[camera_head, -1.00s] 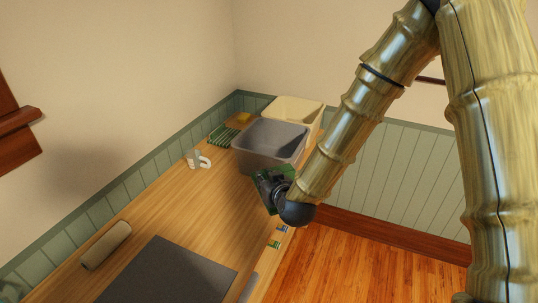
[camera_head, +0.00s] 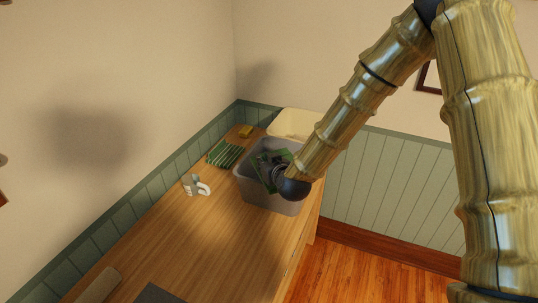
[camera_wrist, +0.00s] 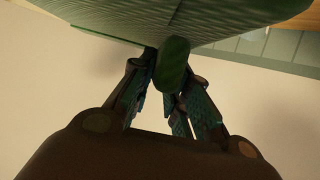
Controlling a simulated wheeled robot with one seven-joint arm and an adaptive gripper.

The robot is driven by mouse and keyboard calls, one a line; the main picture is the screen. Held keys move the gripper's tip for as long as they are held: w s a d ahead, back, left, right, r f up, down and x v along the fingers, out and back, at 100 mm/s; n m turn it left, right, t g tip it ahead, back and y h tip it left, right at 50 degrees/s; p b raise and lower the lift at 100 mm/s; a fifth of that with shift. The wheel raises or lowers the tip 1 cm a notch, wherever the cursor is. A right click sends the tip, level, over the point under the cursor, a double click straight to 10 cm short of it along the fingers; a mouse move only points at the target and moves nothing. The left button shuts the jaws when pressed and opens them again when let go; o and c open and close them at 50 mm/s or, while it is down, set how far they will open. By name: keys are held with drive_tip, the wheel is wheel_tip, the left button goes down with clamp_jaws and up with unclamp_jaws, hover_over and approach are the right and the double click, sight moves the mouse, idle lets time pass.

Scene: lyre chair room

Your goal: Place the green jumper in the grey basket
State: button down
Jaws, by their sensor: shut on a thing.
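The grey basket (camera_head: 262,197) stands on the wooden worktop near its far right end. My gripper (camera_head: 267,168) is over the basket's opening and is shut on the green jumper (camera_head: 286,155). Parts of the jumper show around the gripper, inside the basket's outline; I cannot tell whether it touches the basket's inside. In the wrist view the jumper (camera_wrist: 200,18) is a ribbed green sheet across the top, with a fold of it between the fingers. The gripper and wrist hide part of the basket's inside.
A cream bin (camera_head: 295,122) stands behind the basket. A green striped item (camera_head: 224,154) and a yellow item (camera_head: 246,131) lie to its left. A white and grey object (camera_head: 196,186) stands nearer. A rolled item (camera_head: 100,286) and dark mat (camera_head: 157,293) are at the front. The middle worktop is clear.

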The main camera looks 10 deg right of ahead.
sight(285, 152)
drive_tip(key=w+p, duration=0.1)
drive_tip(key=w, duration=0.2)
drive_tip(key=w+d+f+p, duration=0.1)
drive_tip(key=w, duration=0.2)
drive_tip(key=w+d+p, duration=0.1)
drive_tip(key=w, duration=0.2)
drive_tip(key=shift+w+d+f, duration=0.1)
drive_tip(key=shift+d+f, duration=0.05)
drive_tip(key=shift+w+f, duration=0.35)
drive_tip(key=shift+s+f+p, duration=0.2)
drive_tip(key=shift+f+p, duration=0.3)
drive_tip(key=shift+p, duration=0.15)
drive_tip(key=shift+w+f+p, duration=0.15)
drive_tip(key=shift+f+p, duration=0.35)
drive_tip(key=shift+f, duration=0.55)
drive_tip(key=c, duration=1.4)
unclamp_jaws()
drive_tip(key=shift+o, duration=0.2)
drive_tip(key=shift+s, duration=0.2)
